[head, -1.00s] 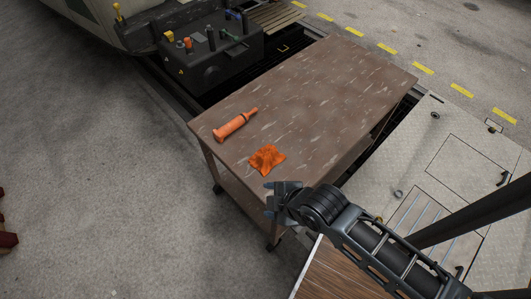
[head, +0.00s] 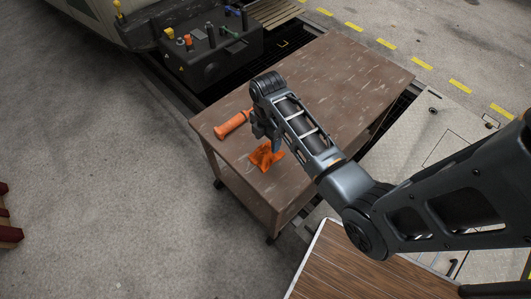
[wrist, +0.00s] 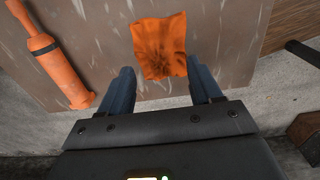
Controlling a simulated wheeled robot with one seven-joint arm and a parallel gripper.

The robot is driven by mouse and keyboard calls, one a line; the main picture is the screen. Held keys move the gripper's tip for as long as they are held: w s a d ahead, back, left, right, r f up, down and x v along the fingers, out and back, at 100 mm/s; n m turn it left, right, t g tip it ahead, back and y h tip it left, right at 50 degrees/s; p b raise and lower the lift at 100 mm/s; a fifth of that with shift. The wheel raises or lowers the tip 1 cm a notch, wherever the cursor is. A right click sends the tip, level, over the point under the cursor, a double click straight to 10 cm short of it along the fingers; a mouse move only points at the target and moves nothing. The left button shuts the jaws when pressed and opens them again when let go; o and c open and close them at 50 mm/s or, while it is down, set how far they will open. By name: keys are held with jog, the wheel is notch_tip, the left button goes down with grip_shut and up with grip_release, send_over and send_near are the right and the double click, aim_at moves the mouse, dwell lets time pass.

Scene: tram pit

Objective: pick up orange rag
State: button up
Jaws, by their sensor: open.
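The orange rag (head: 266,156) lies crumpled on the brown table top near its front left edge. It also shows in the wrist view (wrist: 161,47), just beyond the fingertips and between their lines. My gripper (wrist: 165,80) is open and empty, with a blue-grey finger on each side. In the head view my gripper (head: 268,138) is above the table by the rag, and my arm partly covers it. I cannot tell the exact height of the fingers above the rag.
An orange tube-like tool (head: 232,124) with a dark band lies on the table (head: 345,75), left of the rag. A black box with fittings (head: 212,55) stands behind the table. A wood-topped surface (head: 340,265) is in front. The table's back half is clear.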

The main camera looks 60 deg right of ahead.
aim_at(267, 148)
jog(key=shift+f, duration=2.7)
jog(key=c, duration=1)
jog(key=shift+r, duration=0.15)
jog(key=shift+c, duration=0.2)
notch_tip(267, 148, up, 4)
jog(key=shift+r, duration=0.1)
jog(key=s+d+r, duration=0.4)
jog(key=d+r, duration=0.2)
jog(key=d, duration=0.5)
jog(key=shift+r+b, duration=0.3)
jog(key=shift+b, duration=0.1)
jog(key=o, duration=0.4)
jog(key=c, duration=0.3)
jog(key=shift+a, duration=0.1)
